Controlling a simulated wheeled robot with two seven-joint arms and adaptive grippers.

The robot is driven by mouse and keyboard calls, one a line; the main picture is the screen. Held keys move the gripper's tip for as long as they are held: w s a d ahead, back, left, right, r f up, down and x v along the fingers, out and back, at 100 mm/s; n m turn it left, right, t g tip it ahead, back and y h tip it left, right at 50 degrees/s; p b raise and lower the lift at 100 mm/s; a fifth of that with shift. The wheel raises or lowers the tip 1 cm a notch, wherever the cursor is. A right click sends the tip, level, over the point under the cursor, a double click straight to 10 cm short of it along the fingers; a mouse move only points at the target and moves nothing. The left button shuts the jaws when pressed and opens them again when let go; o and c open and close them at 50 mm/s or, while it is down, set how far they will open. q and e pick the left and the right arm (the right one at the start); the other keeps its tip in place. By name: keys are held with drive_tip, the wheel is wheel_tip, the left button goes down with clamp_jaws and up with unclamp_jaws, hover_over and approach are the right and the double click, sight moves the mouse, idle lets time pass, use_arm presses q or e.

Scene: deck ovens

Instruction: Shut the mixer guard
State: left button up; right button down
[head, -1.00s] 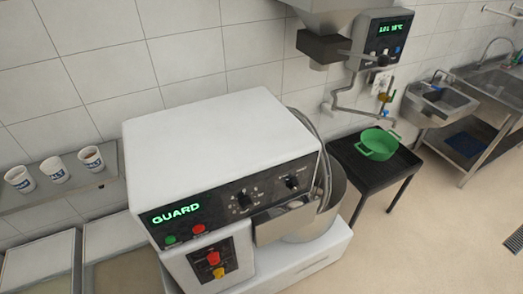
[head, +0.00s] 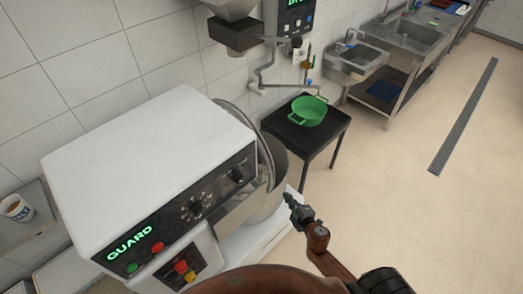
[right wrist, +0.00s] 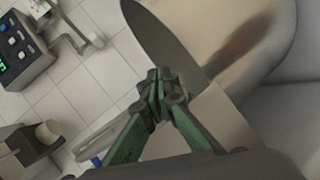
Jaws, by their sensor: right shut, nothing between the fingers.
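The white mixer (head: 150,150) stands at left in the head view, with the green word GUARD lit on its dark front panel (head: 185,215). The mixer guard (head: 262,140) is a thin metal hoop standing raised beside the mixer's head, over the back of the steel bowl (head: 268,198). My right gripper (head: 290,200) is just right of the bowl's outer side, apart from the guard. In the right wrist view, its green-and-grey fingers (right wrist: 160,90) are shut and empty. My left gripper is not in view.
A steel hopper (head: 235,35) hangs above. Sinks (head: 365,60) line the back wall. A cup (head: 15,208) stands on the left shelf. The floor at right is clear.

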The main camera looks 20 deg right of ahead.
sight(261, 155)
drive_tip(key=w+a+r+n+t+y+p, duration=0.15)
drive_tip(key=a+r, duration=0.25)
drive_tip(key=r, duration=0.7)
drive_tip(key=a+r+n+t+y, duration=0.1)
drive_tip(key=a+r+n+t, duration=0.15)
drive_tip(key=r, duration=0.85)
drive_tip(key=shift+n, duration=0.4)
drive_tip(key=w, duration=0.3)
drive_tip(key=w+a+p, duration=0.1)
drive_tip(key=w, duration=0.4)
drive_tip(key=shift+w+a+p, duration=0.25)
drive_tip(key=shift+w+p, duration=0.05)
drive_tip(key=shift+p, duration=0.1)
drive_tip(key=shift+w+f, duration=0.15)
drive_tip(key=shift+w, duration=0.35)
